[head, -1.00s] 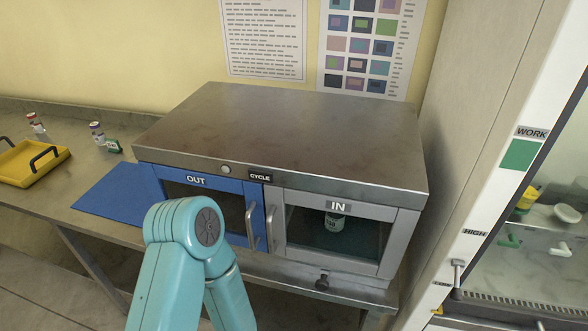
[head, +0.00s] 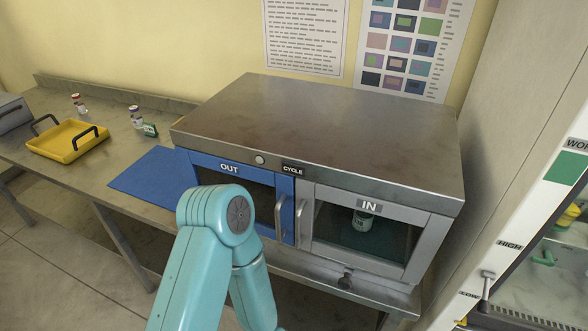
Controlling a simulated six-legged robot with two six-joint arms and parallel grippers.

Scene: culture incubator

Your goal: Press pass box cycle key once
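The pass box (head: 325,128) is a steel cabinet on the bench. It has a blue OUT door (head: 283,217) on the left and a grey IN door (head: 415,247) on the right, both looking shut. The round cycle key (head: 260,160) sits on the front strip, just left of the black CYCLE label (head: 293,169). A teal arm link of mine rises in front of the OUT door, below the key and apart from it. A jar (head: 363,221) shows behind the IN window. Neither gripper is in view.
A blue mat (head: 152,178) lies left of the pass box. A yellow tray (head: 68,142), small bottles (head: 136,117) and a green-labelled box (head: 150,130) stand further left. A cabinet with a glass sash (head: 545,255) stands close on the right.

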